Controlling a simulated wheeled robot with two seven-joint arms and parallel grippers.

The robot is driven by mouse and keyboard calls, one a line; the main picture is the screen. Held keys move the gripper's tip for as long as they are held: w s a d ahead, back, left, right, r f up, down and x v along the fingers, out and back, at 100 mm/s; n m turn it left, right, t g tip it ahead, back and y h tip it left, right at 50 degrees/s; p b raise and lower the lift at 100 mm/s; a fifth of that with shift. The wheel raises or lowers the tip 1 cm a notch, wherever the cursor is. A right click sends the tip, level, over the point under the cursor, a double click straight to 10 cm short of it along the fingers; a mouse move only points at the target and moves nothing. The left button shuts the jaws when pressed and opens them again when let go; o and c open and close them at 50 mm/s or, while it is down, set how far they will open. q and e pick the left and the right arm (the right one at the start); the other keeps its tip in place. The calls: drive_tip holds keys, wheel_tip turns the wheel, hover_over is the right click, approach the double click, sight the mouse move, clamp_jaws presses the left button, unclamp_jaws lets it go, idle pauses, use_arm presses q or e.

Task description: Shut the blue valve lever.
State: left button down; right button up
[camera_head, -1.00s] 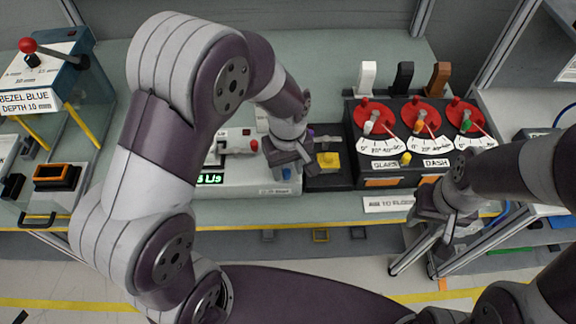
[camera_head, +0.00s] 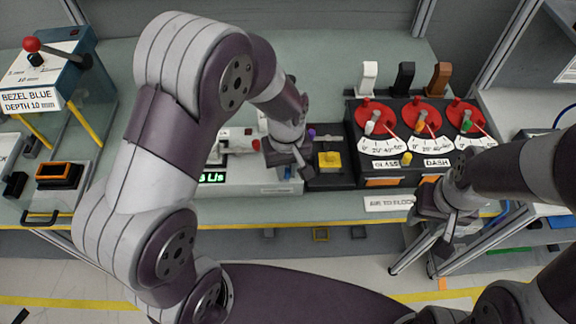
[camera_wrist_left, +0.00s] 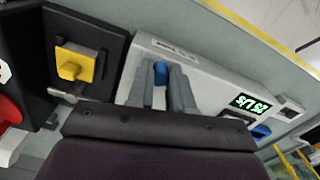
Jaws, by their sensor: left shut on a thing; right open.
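The blue valve lever (camera_wrist_left: 160,73) shows in the left wrist view on the front part of a light grey module (camera_wrist_left: 205,84). My left gripper (camera_wrist_left: 162,88) has one finger on each side of the lever and is shut on it. In the head view the same gripper (camera_head: 291,168) is at the right end of the grey module (camera_head: 240,186) and mostly hides the lever. My right gripper (camera_head: 448,222) is open and empty, in front of the bench's right part.
A dark block with a yellow knob (camera_head: 329,160) stands right beside the left gripper. Further right is a black box with several red dials (camera_head: 418,118).

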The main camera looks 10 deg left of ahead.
use_arm(q)
drive_tip(key=m, duration=0.1)
drive_tip(key=a+m+p, duration=0.1)
drive_tip(key=m, duration=0.1)
drive_tip(key=shift+a+r, duration=0.1)
drive_tip(key=shift+r, duration=0.1)
drive_tip(key=m, duration=0.1)
drive_tip(key=a+m+p, duration=0.1)
drive_tip(key=m, duration=0.3)
drive_tip(key=shift+w+a+p, duration=0.3)
drive_tip(key=shift+p, duration=0.05)
drive_tip(key=m, duration=0.2)
drive_tip(key=w+a+m+p, duration=0.1)
drive_tip(key=m, duration=0.1)
drive_tip(key=shift+a, duration=0.1)
drive_tip(key=shift+w+a+m+p, duration=0.15)
drive_tip(key=shift+w+m, duration=0.1)
drive_tip(key=shift+m, duration=0.6)
drive_tip(key=shift+w+a+m+p, duration=0.1)
drive_tip(key=shift+w+m, duration=0.2)
drive_tip(key=shift+m, duration=0.5)
drive_tip(key=shift+w+a+m+p, duration=0.15)
drive_tip(key=shift+w+m, duration=0.1)
drive_tip(key=shift+m, duration=0.6)
drive_tip(key=c, duration=1)
unclamp_jaws()
drive_tip(key=shift+f, duration=0.1)
wheel_tip(320, 180, up, 13)
drive_tip(key=shift+f+b, duration=0.15)
drive_tip(key=shift+b, duration=0.85)
